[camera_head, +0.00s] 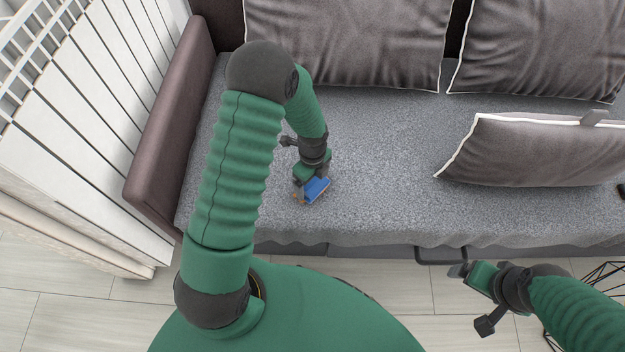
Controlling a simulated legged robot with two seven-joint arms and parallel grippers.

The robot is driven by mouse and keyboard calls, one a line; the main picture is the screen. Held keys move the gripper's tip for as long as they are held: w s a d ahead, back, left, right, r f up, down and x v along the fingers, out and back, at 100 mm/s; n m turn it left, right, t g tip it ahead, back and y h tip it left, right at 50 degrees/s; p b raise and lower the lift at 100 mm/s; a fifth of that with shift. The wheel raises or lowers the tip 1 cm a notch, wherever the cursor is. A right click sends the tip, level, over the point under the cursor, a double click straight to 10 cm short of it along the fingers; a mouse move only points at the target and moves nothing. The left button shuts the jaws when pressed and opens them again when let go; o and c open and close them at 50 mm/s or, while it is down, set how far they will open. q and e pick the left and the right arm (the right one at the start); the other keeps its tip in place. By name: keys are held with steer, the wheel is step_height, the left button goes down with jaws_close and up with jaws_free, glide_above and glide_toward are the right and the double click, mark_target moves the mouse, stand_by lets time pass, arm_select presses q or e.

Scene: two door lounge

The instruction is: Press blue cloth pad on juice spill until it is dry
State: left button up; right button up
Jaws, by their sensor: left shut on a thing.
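The blue cloth pad (316,189) is at the front left part of the grey sofa seat (390,150). My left gripper (311,182) points down and is shut on the pad, which is at or very near the seat's surface. A small brownish patch of juice spill (299,197) shows at the left edge of the pad; the rest of it is hidden under the pad and gripper. My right gripper (466,276) is in front of the sofa, over the floor, apart from the pad. Whether its jaws are open or shut is unclear.
Grey cushions (345,40) lean along the sofa back, and another cushion (540,150) lies on the right of the seat. A brown armrest (172,130) bounds the seat at left. The middle of the seat is clear. A black wire object (600,275) stands at the lower right.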

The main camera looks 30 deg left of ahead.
stand_by(0.8)
arm_select(q)
steer(key=shift+s+d+f, duration=0.1)
steer(key=shift+s+f, duration=0.05)
stand_by(2.1)
step_height(320, 180, up, 9)
steer(key=p, duration=0.9)
steer(key=shift+r+p, duration=0.2)
steer(key=shift+p, duration=0.15)
steer(key=shift+f, duration=0.1)
steer(key=shift+w, duration=0.2)
